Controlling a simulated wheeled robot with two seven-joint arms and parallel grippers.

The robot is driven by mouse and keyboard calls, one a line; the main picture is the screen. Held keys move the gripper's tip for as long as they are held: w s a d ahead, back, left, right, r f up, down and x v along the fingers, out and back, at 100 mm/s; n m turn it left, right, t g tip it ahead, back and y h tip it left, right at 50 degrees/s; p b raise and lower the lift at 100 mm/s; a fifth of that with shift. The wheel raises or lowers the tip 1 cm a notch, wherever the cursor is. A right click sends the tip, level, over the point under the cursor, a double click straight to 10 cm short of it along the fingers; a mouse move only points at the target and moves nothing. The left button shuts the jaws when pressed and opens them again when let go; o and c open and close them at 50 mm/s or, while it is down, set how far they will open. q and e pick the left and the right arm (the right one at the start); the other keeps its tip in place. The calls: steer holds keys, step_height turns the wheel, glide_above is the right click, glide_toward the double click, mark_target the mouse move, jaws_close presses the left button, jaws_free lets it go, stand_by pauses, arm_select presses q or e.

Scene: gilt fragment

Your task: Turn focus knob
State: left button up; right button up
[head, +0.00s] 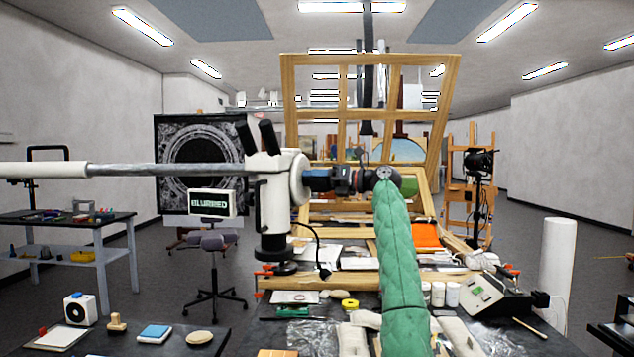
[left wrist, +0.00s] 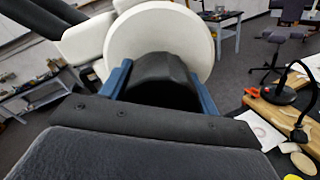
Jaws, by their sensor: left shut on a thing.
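The white microscope head (head: 272,200) hangs on a grey horizontal boom, with its black eyepieces at the top. My left gripper (head: 314,181) meets the right side of the microscope head, and my green-sleeved arm rises to it from below. In the left wrist view, the two blue fingers (left wrist: 158,90) are closed on the sides of the black focus knob (left wrist: 160,72), in front of a round white housing (left wrist: 165,38). In the head view the knob is mostly hidden by the gripper. A small screen (head: 212,203) beside the microscope seems to read "BLURRED". My right gripper is not in view.
A wooden frame (head: 288,110) stands behind the microscope. The bench below holds paper, a yellow tape roll (head: 350,305), white jars (head: 452,294) and a grey device (head: 490,300). A stool (head: 213,243) stands at left.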

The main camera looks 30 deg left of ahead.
arm_select(q)
steer(key=shift+m, duration=0.7)
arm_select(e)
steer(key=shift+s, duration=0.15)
arm_select(q)
steer(key=o, duration=1)
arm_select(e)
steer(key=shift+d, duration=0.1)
arm_select(q)
steer(key=shift+d, duration=0.1)
steer(key=shift+w+d, duration=0.15)
steer(key=shift+d, duration=0.15)
steer(key=b+v, duration=0.2)
steer(key=v, duration=0.5)
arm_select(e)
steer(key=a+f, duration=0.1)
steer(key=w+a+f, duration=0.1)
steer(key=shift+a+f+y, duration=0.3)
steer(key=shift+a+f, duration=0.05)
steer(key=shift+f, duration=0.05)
